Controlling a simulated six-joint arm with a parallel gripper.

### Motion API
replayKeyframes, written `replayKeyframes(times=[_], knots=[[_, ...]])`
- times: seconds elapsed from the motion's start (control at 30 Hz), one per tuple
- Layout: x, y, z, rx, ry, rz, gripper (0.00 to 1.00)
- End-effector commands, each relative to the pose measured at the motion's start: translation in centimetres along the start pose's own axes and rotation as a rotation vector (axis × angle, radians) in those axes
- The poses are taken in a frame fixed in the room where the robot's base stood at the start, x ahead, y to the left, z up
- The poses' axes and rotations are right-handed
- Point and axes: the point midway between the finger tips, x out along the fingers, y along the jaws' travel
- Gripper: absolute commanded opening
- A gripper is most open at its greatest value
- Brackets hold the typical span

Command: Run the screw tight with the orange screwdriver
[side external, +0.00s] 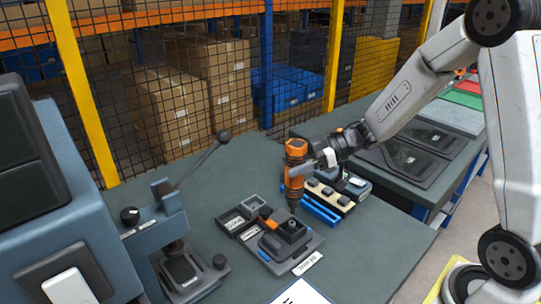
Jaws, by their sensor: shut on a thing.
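The orange screwdriver (295,155) is a power tool with an orange and dark body, and it stands about upright in the side view. My gripper (316,162) comes from the right and is shut on its body. The screwdriver's dark lower end points down just above or at the dark fixture (289,241) on the bench. Whether its tip touches anything there I cannot tell. The screw is too small or hidden to make out.
A grey parts tray (238,216) sits left of the fixture. A cream block with dark knobs (329,197) and blue bars (320,212) lie right of the screwdriver. A lever press (176,243) stands left. The bench front right (385,245) is clear.

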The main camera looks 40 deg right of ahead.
Motion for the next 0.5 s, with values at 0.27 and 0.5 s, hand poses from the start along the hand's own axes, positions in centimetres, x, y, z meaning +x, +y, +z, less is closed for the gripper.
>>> replayKeyframes(times=[0.27, 0.5], knots=[[0.5, 0.1, 1.4, 0.000, 0.003, 0.001, 0.00], [0.6, 0.1, 1.9, -0.002, 0.003, 0.001, 0.00]])
